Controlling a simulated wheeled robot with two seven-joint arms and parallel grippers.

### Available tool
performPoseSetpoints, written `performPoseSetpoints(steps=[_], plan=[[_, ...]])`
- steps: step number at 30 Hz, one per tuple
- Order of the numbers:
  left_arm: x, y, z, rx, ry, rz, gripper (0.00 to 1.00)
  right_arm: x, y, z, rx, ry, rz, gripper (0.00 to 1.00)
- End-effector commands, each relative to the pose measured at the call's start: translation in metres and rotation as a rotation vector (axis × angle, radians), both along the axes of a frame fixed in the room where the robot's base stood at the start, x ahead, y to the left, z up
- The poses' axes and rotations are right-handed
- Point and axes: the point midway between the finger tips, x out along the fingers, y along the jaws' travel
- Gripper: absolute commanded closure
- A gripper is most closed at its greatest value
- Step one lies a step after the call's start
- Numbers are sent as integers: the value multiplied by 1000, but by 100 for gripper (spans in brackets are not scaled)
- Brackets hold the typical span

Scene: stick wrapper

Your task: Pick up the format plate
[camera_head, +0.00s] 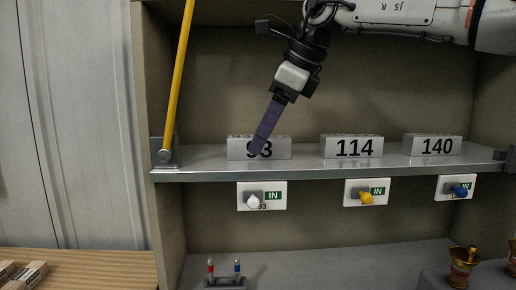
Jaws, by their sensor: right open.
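Three grey-white blocks stand in a row on the metal shelf (205,163). They are marked 93 (279,150), 114 (352,147) and 140 (432,145). Under the shelf edge hang three white plates with green IN labels: one with a white knob (276,204), one with a yellow knob (354,197) and one with a blue knob (447,182). Which item is the format plate is not clear. My right gripper (257,148) comes down from the upper right, open and seen edge-on. Its purple fingers hide part of the 93 block; contact cannot be told. My left gripper is out of view.
A yellow bar (180,75) slants up from a bracket at the shelf's left end. Below are a small stand with red and blue pins (226,283) and brass-coloured parts (461,266). A wooden table (90,268) is at lower left. The shelf between the blocks is clear.

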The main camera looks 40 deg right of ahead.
Motion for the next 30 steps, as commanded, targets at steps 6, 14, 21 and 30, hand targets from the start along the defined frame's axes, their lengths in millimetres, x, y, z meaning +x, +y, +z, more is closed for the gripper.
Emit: performPoseSetpoints(steps=[6,14,21,30], plan=[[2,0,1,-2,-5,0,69,8,1,-13,0,-1,0,37],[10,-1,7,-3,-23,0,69,8,1,-13,0,-1,0,37],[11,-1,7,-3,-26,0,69,8,1,-15,1,-1,2,37],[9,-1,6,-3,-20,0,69,8,1,-16,1,0,1,78]])
